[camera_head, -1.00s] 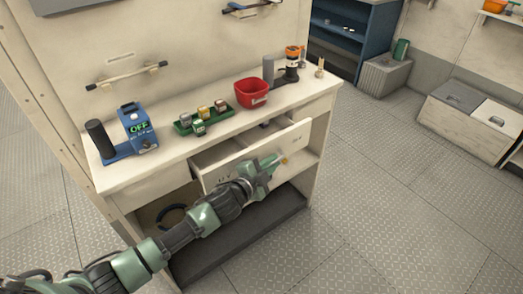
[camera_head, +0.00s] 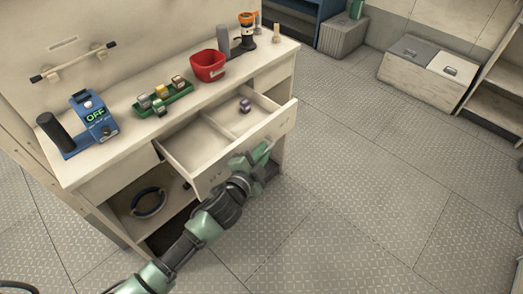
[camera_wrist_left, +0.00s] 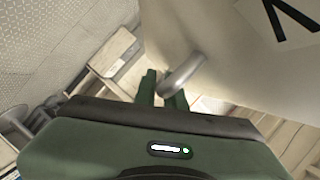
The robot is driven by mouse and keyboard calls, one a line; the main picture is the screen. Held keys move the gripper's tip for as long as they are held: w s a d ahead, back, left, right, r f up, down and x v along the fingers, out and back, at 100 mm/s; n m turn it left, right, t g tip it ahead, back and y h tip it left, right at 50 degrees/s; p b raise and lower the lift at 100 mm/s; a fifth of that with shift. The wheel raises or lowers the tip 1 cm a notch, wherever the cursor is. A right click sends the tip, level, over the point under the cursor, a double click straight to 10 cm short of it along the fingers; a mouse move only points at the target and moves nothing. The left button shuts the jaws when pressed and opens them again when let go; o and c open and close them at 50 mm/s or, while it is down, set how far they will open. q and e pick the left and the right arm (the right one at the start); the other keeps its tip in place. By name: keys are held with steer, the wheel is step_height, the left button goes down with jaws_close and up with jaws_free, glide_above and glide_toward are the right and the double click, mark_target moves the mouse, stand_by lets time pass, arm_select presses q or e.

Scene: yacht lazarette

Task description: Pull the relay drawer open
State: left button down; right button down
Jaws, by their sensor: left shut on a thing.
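The relay drawer (camera_head: 280,124) is pulled well out from the cream workbench. Its inside shows, split by a divider, with a small purple-grey part (camera_head: 245,106) in the far right compartment. My left gripper (camera_head: 257,158) is at the drawer front. In the left wrist view the fingers (camera_wrist_left: 163,88) are shut on the curved grey drawer handle (camera_wrist_left: 183,72), next to the pale front with a black mark. In the head view the handle is hidden behind the gripper. My right gripper is out of view.
On the bench top (camera_head: 110,158) stand a blue device (camera_head: 95,117) reading OFF, a green tray (camera_head: 140,108) of small blocks, a red bin (camera_head: 208,66) and an orange-topped item (camera_head: 247,28). A dark ring (camera_head: 149,203) lies on the lower shelf. The floor to the right is clear.

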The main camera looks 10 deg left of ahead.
arm_select(q)
steer(key=c, duration=1.8)
jaws_free()
steer(key=shift+o, duration=0.2)
steer(key=v, duration=0.8)
steer(key=shift+f, duration=0.1)
